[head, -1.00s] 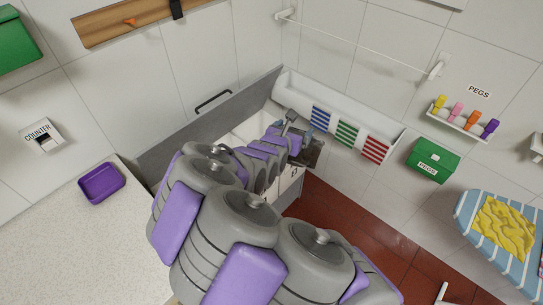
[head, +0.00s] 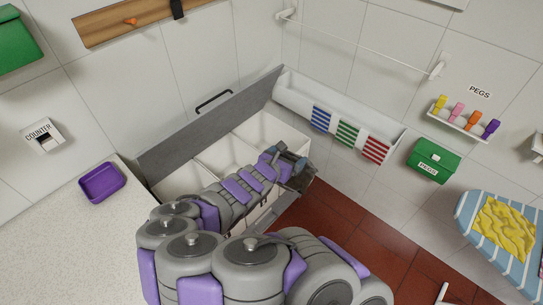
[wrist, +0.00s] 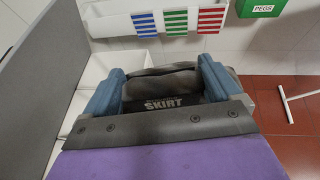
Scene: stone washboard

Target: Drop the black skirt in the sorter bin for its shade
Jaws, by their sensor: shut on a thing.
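A dark grey-black folded skirt (wrist: 160,86) with a "SKIRT" label is between the two blue fingers of my gripper (wrist: 160,92) in the wrist view. My gripper is shut on it. In the head view my gripper (head: 290,166) is at the right front end of the sorter bin, and the skirt is hard to make out. The white sorter bin (head: 226,154) has three compartments side by side and its grey lid (head: 205,125) stands open behind. My arm covers much of the bin's front, so any shade labels are hidden.
A white wall trough (head: 300,98) with blue, green and red striped patches is right behind the bin. A counter (head: 60,235) with a purple tray (head: 102,182) is on the left. A green pegs box (head: 433,160) hangs right. Red floor (head: 340,215) is open at right.

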